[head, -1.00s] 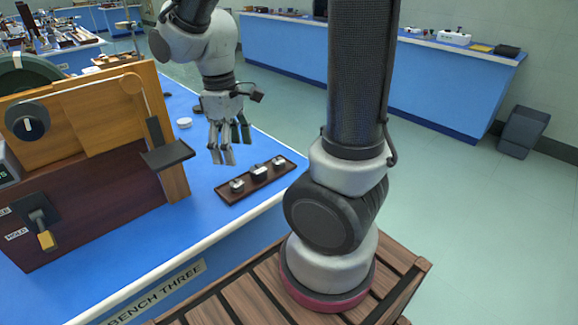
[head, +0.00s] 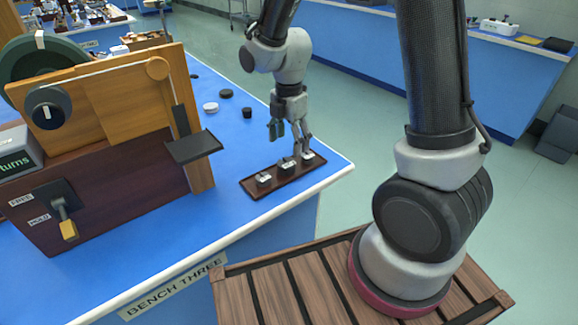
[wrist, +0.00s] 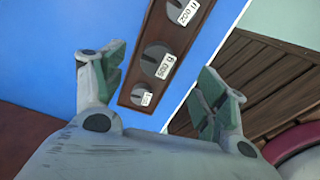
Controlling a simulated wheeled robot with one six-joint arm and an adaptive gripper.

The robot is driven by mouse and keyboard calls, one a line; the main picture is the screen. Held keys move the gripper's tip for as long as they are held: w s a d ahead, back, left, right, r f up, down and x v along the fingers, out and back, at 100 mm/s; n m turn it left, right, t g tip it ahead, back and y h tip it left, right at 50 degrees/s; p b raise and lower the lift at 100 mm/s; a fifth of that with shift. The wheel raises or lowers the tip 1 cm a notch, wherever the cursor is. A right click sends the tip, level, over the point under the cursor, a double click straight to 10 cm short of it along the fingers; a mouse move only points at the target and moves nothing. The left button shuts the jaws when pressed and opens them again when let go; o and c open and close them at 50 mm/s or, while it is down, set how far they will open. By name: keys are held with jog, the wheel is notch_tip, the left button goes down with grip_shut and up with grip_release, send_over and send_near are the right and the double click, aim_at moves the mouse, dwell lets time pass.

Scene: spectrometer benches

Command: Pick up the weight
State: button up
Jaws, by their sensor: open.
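Three small dark weights with white labels stand in a row on a narrow brown tray (head: 275,188): a left weight (head: 263,180), a middle weight (head: 287,165) and a right weight (head: 308,157). In the wrist view the top weight (wrist: 183,11) reads about 200, the middle weight (wrist: 153,59) reads about 500, and the small bottom weight (wrist: 139,97) has a label too small to read. My gripper (head: 290,138) is open and empty, pointing down above the tray's far side. In the wrist view its fingers (wrist: 160,75) spread either side of the tray.
A wooden apparatus (head: 110,130) with a dark wheel, a lever and a small black shelf (head: 194,146) stands left of the tray. The bench's front edge is close to the tray.

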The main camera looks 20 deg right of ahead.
aim_at(286, 162)
jog(key=f, duration=0.6)
jog(key=shift+s+a+f, duration=0.1)
jog(key=shift+a+f, duration=0.25)
jog(key=shift+f, duration=0.05)
jog(key=shift+c, duration=0.5)
jog(key=c, duration=1.4)
jog(key=shift+r, duration=0.1)
